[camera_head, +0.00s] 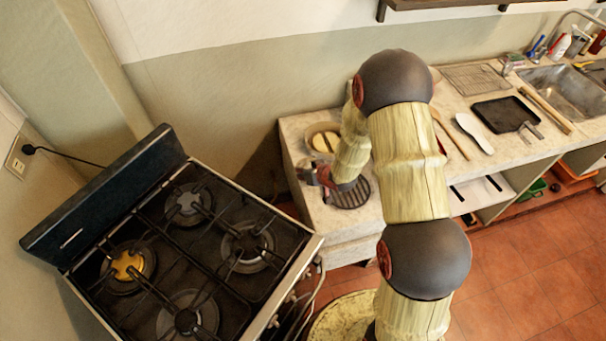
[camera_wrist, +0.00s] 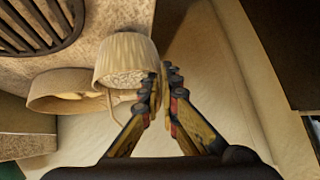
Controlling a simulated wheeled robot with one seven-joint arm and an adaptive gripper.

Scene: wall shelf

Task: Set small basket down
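The small basket (camera_wrist: 124,52) is pale and ribbed, and it looks tilted in the wrist view, just left of my fingertips. A thin handle-like loop (camera_wrist: 109,106) runs from it toward my left finger. My gripper (camera_wrist: 164,88) has its fingertips almost together at the basket's right edge and appears shut on it; the exact grip point is hidden. In the head view my gripper (camera_head: 313,176) is over the left end of the counter, and I cannot make out the basket there.
A round tan bowl (camera_head: 323,137) stands on the counter (camera_head: 299,128) near the wall; it shows partly behind the basket in the wrist view (camera_wrist: 52,91). A round dark grate (camera_head: 350,194) lies beside it. A stove (camera_head: 215,245) is left, across a gap.

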